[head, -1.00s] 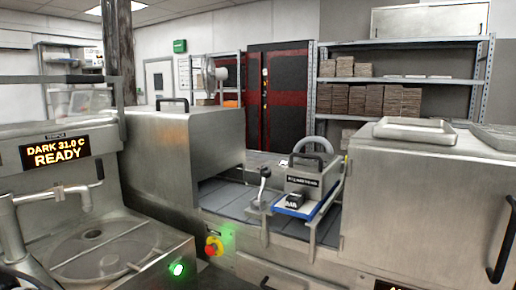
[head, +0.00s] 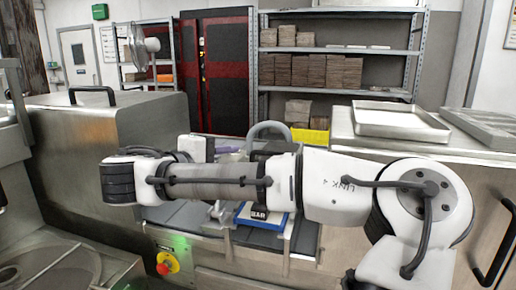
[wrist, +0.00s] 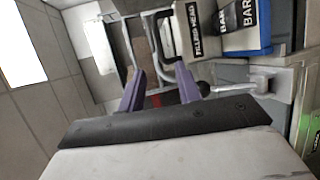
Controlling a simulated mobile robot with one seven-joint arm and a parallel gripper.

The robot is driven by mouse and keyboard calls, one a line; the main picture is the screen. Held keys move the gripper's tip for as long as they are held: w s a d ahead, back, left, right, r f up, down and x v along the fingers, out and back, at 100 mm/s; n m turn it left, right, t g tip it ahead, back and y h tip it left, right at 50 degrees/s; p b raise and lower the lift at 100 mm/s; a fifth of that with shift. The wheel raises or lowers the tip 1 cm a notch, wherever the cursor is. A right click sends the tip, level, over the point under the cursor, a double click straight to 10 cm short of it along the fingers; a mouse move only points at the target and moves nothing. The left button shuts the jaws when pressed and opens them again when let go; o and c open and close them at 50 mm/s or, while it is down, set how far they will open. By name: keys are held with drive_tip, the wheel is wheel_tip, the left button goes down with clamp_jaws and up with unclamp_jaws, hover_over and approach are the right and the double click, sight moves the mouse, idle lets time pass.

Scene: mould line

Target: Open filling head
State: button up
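The filling head (wrist: 184,40), a grey metal block with a label, shows at the top of the wrist view. Whether a finger touches the knob, I cannot tell.
A blue tray (head: 243,220) with a bar-labelled block stands beside the lever. A red emergency button (head: 167,263) is on the machine front. A steel cabinet (head: 430,185) with trays on top stands right. A shelf rack (head: 340,51) is behind.

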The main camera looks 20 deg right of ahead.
drive_tip(key=b+x, duration=0.2)
drive_tip(key=x, duration=0.2)
drive_tip(key=b+x, duration=0.3)
drive_tip(key=x, duration=0.1)
drive_tip(key=b+x, duration=0.2)
drive_tip(key=x, duration=0.3)
drive_tip(key=shift+s+d+r+b, duration=0.2)
drive_tip(key=shift+s+d+b, duration=0.05)
drive_tip(key=shift+d+b, duration=0.1)
drive_tip(key=shift+w+d+f, duration=0.15)
drive_tip(key=shift+w+d, duration=0.15)
clamp_jaws()
